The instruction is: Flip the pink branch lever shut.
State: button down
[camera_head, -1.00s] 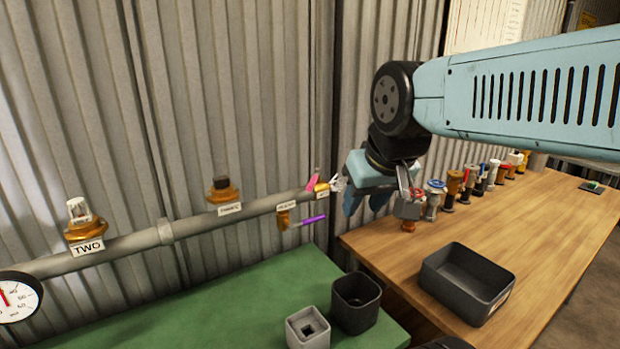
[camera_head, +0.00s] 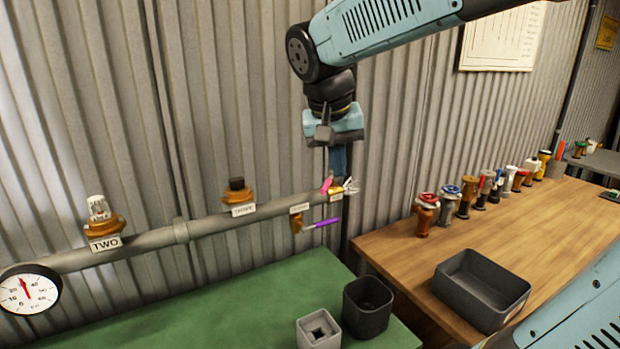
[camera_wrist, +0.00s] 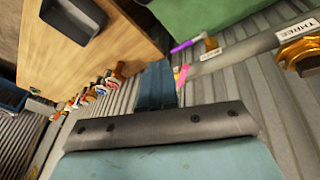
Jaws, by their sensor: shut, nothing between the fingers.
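The pink branch lever (camera_head: 326,185) stands tilted up from the brass fitting at the right end of the grey pipe (camera_head: 215,224). It also shows in the wrist view (camera_wrist: 182,76), just right of the fingers. My gripper (camera_head: 339,172) points down with its blue fingers shut and empty. Its tips are close above and to the right of the pink lever in the head view. I cannot tell whether they touch it. In the wrist view the fingers (camera_wrist: 157,84) show as one closed blue block.
A purple lever (camera_head: 320,223) sticks out below the pipe, left of my gripper. Valves labelled TWO (camera_head: 104,226) and THREE (camera_head: 238,197) sit along the pipe. A dark bin (camera_head: 481,289) and several fittings stand on the wooden bench (camera_head: 400,246). Corrugated wall is close behind.

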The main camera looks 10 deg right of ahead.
aim_at(327, 184)
jog(key=w+a+m+g+h, duration=0.1)
jog(key=w+a+m+h, duration=0.3)
jog(key=w+a, duration=0.6)
jog(key=shift+w+a+r+g, duration=0.3)
jog(key=shift+w+r, duration=0.15)
jog(key=shift+w, duration=1.45)
jog(key=x, duration=0.9)
jog(key=shift+d+f, duration=0.2)
jog(key=shift+s+d+f, duration=0.2)
jog(key=shift+s+d, duration=0.1)
jog(key=shift+d, duration=0.3)
jog(key=shift+s+d+f, duration=0.2)
jog(key=shift+s+d, duration=0.15)
jog(key=shift+d, duration=0.25)
jog(key=shift+s+d+f, duration=0.2)
jog(key=shift+s+d, duration=0.1)
jog(key=shift+d, duration=0.3)
